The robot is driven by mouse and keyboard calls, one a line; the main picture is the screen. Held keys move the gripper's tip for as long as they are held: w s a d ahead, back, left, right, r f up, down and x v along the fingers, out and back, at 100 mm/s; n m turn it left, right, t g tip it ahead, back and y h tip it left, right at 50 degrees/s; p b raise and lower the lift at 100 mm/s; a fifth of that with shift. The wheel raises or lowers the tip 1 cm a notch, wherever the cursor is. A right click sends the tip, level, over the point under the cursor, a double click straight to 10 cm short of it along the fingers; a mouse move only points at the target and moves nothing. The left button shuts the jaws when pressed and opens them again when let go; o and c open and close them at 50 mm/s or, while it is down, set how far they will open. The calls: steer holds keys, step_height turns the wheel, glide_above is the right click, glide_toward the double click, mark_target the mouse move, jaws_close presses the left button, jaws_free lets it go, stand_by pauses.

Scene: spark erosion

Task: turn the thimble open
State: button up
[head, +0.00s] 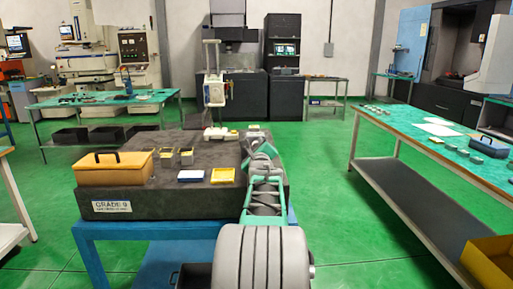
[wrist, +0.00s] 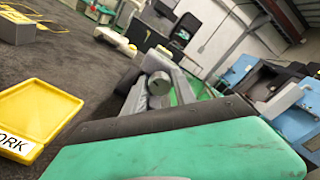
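My gripper (head: 259,150) is over the right side of the dark granite plate (head: 150,203) in the head view, mostly hidden behind my own arm. In the wrist view my green and grey parts fill the lower middle, and the fingertips do not show clearly. A short grey cylinder (wrist: 158,84) shows just beyond them; I cannot tell whether it is the thimble or part of my gripper. No micrometer or thimble can be made out for certain in either view. Whether the gripper touches anything is hidden.
A yellow tray (head: 223,175) lies on the plate and is large at the left of the wrist view (wrist: 35,118). A white-and-blue tray (head: 191,176), small blocks (head: 186,156) and an orange case (head: 113,168) stand left of it. Pale items (head: 220,133) lie at the plate's back.

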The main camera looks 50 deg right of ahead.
jaws_close()
